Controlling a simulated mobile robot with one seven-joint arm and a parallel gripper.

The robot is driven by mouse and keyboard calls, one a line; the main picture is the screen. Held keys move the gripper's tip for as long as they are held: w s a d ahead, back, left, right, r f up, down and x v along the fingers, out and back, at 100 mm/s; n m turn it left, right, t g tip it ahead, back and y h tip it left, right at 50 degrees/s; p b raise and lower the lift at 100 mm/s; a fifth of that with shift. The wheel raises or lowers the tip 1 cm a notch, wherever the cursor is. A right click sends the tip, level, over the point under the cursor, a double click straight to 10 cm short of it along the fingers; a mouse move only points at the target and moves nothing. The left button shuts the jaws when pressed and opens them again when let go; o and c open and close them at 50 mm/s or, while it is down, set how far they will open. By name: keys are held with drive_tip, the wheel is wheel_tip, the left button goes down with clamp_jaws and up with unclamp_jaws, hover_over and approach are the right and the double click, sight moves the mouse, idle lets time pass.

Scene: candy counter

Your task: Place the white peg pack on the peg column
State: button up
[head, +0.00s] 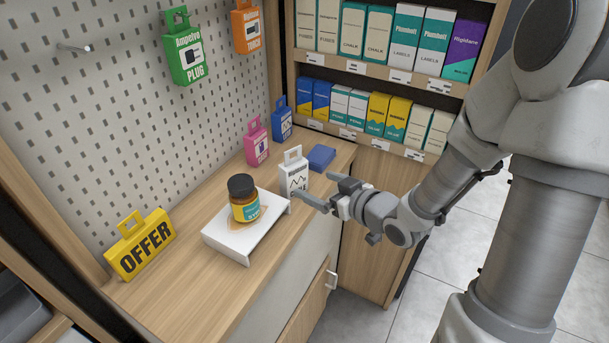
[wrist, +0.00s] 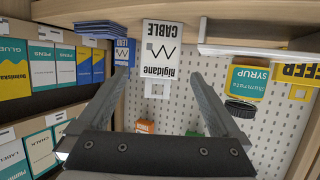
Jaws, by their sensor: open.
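The white peg pack (head: 294,176) stands upright on the wooden counter, its hang tab at the top. My gripper (head: 316,190) is open and empty, just right of the pack, with its fingers pointing toward it. In the wrist view the white pack (wrist: 160,48) appears upside down, labelled Rigidane Cable, ahead of and between the open fingers (wrist: 155,77). I see no finger touching it. A bare metal peg (head: 75,48) sticks out of the pegboard (head: 110,120) at the upper left. A green pack (head: 185,55) and an orange pack (head: 246,28) hang on the board.
A white tray (head: 226,248) with an orange jar (head: 244,205) stands left of the white pack. Pink (head: 257,145) and blue (head: 282,122) packs stand behind it. A dark blue box (head: 321,158) lies nearby. A yellow OFFER sign (head: 143,247) stands at the left. Stocked shelves (head: 365,70) are behind.

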drive_tip(key=p+v, duration=0.1)
drive_tip(key=p, duration=0.3)
drive_tip(key=shift+s+d+r, duration=0.2)
drive_tip(key=shift+s+r, duration=0.05)
drive_tip(key=shift+f, duration=0.1)
idle(0.3)
